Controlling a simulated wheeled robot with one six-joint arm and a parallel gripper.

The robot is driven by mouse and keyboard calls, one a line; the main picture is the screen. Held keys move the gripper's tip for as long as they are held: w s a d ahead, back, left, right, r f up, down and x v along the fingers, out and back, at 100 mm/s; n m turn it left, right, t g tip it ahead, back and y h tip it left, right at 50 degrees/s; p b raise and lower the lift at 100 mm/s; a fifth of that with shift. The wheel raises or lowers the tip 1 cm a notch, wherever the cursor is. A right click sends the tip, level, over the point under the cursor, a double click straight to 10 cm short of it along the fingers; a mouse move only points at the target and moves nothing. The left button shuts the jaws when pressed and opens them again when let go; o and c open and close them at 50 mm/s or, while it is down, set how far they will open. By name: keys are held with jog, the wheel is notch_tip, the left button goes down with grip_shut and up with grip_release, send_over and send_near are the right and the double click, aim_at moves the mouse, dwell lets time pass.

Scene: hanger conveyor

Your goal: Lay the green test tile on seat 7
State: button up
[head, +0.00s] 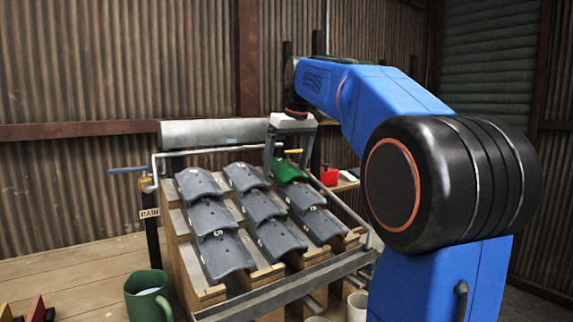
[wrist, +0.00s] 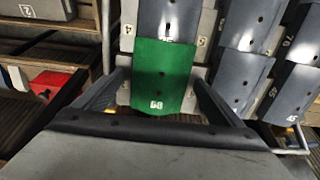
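The green test tile (head: 289,170) is at the top of the right-hand column of the sloping rack, above grey tiles. In the wrist view the green tile (wrist: 163,75) bears a white number and meets a grey tile (wrist: 168,20) at its far edge. My gripper (head: 286,152) is over the green tile. Its two fingers (wrist: 161,88) stand on either side of the tile, with a narrow gap at the left, so it looks open. The tile seems to rest on the rack. No seat number 7 can be read for certain beside it.
Several grey tiles (head: 209,217) fill the other rack places. A grey cylinder (head: 222,132) and a pipe frame run behind the rack. A green mug (head: 147,294) stands at the front left. A red bin (head: 329,177) is right of the rack; it also shows in the wrist view (wrist: 50,82).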

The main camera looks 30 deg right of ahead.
jog(key=v, duration=1.7)
jog(key=shift+r, duration=0.2)
